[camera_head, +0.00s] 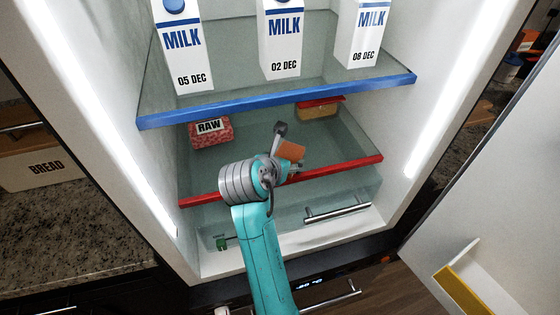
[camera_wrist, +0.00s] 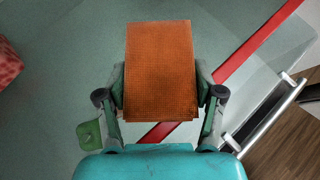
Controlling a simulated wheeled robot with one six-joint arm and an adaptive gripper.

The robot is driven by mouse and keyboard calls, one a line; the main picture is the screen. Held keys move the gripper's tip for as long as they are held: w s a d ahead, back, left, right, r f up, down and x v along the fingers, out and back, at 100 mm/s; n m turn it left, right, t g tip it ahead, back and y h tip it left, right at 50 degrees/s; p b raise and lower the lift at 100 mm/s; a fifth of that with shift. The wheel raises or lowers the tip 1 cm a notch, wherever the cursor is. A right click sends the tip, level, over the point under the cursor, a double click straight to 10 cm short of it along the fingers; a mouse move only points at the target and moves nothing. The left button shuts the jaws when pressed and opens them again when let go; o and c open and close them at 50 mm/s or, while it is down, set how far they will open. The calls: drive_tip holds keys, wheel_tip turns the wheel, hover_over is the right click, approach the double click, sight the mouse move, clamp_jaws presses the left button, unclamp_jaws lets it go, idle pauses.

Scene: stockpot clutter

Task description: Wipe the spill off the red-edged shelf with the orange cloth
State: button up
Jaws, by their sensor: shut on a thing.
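The orange cloth (camera_wrist: 161,70) is between the fingers of my gripper (camera_wrist: 161,100), which is shut on it. In the head view the orange cloth (camera_head: 291,151) shows just beyond my gripper (camera_head: 282,165), over the red-edged shelf (camera_head: 246,148). The shelf's red front edge (camera_head: 340,166) runs beneath my arm, and it also crosses the wrist view (camera_wrist: 262,45). I cannot tell whether the cloth touches the shelf. I cannot make out the spill in either view; the cloth and arm hide part of the shelf.
A raw meat pack (camera_head: 211,133) stands at the shelf's left, and a red-lidded container (camera_head: 320,108) at its back right. The blue-edged shelf (camera_head: 290,98) above holds milk cartons (camera_head: 281,45). A drawer handle (camera_head: 337,212) lies below. The open fridge door (camera_head: 490,190) is at right.

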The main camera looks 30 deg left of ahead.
sight(297, 160)
drive_tip(key=shift+w+d, duration=1.3)
drive_tip(key=shift+w, duration=0.1)
drive_tip(key=shift+s+a+r, duration=0.15)
drive_tip(key=shift+s+a, duration=1.15)
drive_tip(key=shift+s, duration=0.15)
drive_tip(key=shift+s+a+f, duration=0.2)
drive_tip(key=shift+s+a, duration=1.65)
drive_tip(key=shift+s, duration=0.3)
drive_tip(key=shift+s+a+f, duration=0.2)
drive_tip(key=shift+s+a, duration=0.4)
drive_tip(key=shift+s, duration=0.15)
drive_tip(key=shift+r, duration=1.3)
drive_tip(key=s+d, duration=1.3)
drive_tip(key=d, duration=0.2)
drive_tip(key=shift+d, duration=0.1)
